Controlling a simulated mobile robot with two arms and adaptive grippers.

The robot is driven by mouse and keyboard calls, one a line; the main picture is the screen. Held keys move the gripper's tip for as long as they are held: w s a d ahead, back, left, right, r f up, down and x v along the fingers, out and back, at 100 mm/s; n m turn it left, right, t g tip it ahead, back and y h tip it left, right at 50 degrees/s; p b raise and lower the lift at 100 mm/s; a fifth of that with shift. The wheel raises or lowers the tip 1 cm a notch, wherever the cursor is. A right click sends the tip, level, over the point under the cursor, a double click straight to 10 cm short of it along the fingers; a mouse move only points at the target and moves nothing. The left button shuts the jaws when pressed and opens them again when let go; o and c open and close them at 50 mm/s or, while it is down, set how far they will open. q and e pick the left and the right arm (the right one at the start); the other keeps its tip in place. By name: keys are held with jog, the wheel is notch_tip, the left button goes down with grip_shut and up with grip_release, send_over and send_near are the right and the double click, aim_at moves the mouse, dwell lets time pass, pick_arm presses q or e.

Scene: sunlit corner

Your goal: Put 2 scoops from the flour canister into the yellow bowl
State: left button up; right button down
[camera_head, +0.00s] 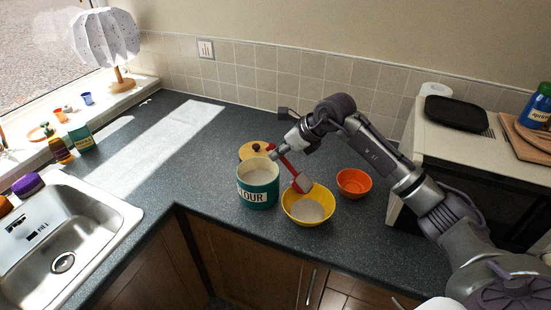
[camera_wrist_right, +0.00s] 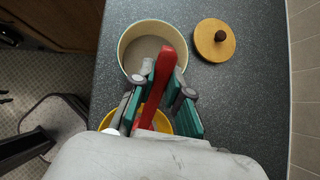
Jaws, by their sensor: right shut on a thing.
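The teal flour canister (camera_head: 258,191) stands open on the dark counter, with pale flour inside; it also shows in the wrist view (camera_wrist_right: 124,51). The yellow bowl (camera_head: 306,216) is just right of it, with whitish flour on its bottom; its rim shows in the wrist view (camera_wrist_right: 107,121). My right gripper (camera_head: 276,150) is shut on the red handle of a scoop (camera_head: 288,168); the handle also shows between the fingers in the wrist view (camera_wrist_right: 164,68). The scoop tilts down, its pale head over the bowl's back rim. Whether flour is in the head cannot be told. My left gripper is out of view.
The canister's wooden lid (camera_head: 252,150) lies behind the canister; it also shows in the wrist view (camera_wrist_right: 214,42). An orange bowl (camera_head: 354,183) is right of the yellow one. A white appliance (camera_head: 437,148) stands farther right, a sink (camera_head: 60,238) at left. Counter left of the canister is clear.

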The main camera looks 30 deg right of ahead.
jog(key=shift+s+d+r+t+y+b, duration=0.25)
jog(key=shift+s+d+t+y+b, duration=0.25)
jog(key=shift+b, duration=1.35)
jog(key=shift+s+d+r+t+y+b, duration=0.25)
jog(key=shift+s+t+b, duration=0.45)
jog(key=shift+b, duration=1.1)
jog(key=s+t+b, duration=0.1)
jog(key=b, duration=0.2)
jog(key=s+d+r+t+y+b, duration=0.1)
jog(key=b, duration=0.3)
jog(key=t+y+b, duration=0.1)
jog(key=b, duration=0.2)
jog(key=shift+s+d+r+b, duration=0.3)
jog(key=shift+s, duration=0.1)
jog(key=shift+s+d+r+b, duration=0.15)
jog(key=shift+s+r+b, duration=0.15)
jog(key=shift+b, duration=0.5)
jog(key=shift+t, duration=0.3)
